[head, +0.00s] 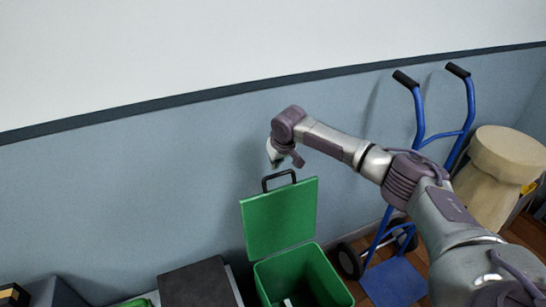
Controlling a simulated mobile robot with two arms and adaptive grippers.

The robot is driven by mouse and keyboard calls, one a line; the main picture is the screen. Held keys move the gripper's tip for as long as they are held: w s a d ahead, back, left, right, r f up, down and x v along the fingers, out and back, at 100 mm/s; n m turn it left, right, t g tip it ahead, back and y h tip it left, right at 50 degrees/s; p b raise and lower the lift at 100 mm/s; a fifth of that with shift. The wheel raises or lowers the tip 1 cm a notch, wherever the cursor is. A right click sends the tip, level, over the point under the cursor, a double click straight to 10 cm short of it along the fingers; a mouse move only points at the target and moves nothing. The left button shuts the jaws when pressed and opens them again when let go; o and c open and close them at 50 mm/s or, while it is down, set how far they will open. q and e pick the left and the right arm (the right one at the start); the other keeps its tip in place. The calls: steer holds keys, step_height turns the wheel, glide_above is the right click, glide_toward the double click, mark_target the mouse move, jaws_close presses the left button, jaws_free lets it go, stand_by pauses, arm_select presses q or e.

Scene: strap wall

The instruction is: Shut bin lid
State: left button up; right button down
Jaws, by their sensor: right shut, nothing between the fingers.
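A green bin (305,275) stands on the floor by the wall, at the lower middle of the head view. Its green lid (279,217) is open and stands up near the wall, with a black handle (279,177) on its top edge. My right gripper (276,163) is shut and empty, a little above the lid's handle and apart from it, as far as I can tell. Something small and light lies inside the bin. My left gripper is not in view.
A blue hand truck (421,125) with black grips leans by the wall at the right, beside a beige stool-like object (497,170). A dark box (197,284) stands left of the bin. The wall above is bare.

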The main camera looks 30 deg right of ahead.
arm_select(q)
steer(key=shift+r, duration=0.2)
arm_select(e)
steer(key=shift+s+f, duration=0.1)
steer(key=shift+s, duration=0.75)
